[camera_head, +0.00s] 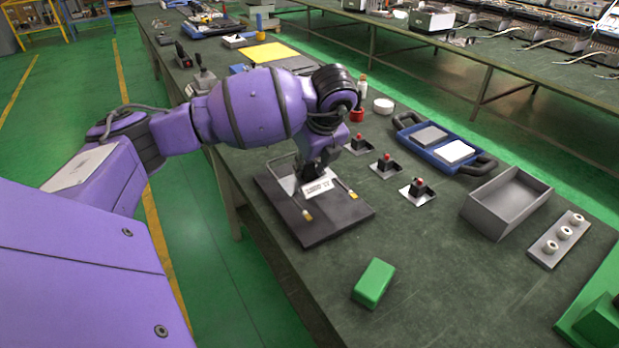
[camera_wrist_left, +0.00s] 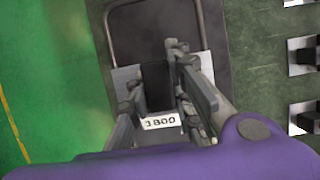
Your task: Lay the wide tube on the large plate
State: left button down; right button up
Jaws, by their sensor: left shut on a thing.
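The wide tube (camera_head: 345,187) is a thin bent grey tube with brass-coloured ends and a white label reading 1800. It is at the large plate (camera_head: 343,222), a dark flat plate on the near part of the bench, with its ends over the plate's near part. My left gripper (camera_head: 312,174) points down over the plate and is shut on the tube near its label. In the left wrist view the fingers (camera_wrist_left: 160,90) are around a dark block behind the label, and the tube's loop (camera_wrist_left: 110,35) extends ahead. I cannot tell whether the tube touches the plate. My right gripper is not in view.
Several red-topped switches (camera_head: 418,189) stand right of the plate. Beyond are a blue two-handled carrier (camera_head: 437,148), an open grey box (camera_head: 521,207) and a strip with white knobs (camera_head: 556,242). A green block (camera_head: 373,282) lies nearer. Bench between block and box is clear.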

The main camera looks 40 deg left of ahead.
aim_at(310, 179)
pick_arm(q)
jog(key=shift+w+a+f, duration=0.15)
jog(key=shift+w+f, duration=0.8)
jog(key=shift+f, duration=1.55)
jog(key=shift+f, duration=0.2)
jog(key=c, duration=1.6)
grip_release()
jog(key=shift+o, duration=0.2)
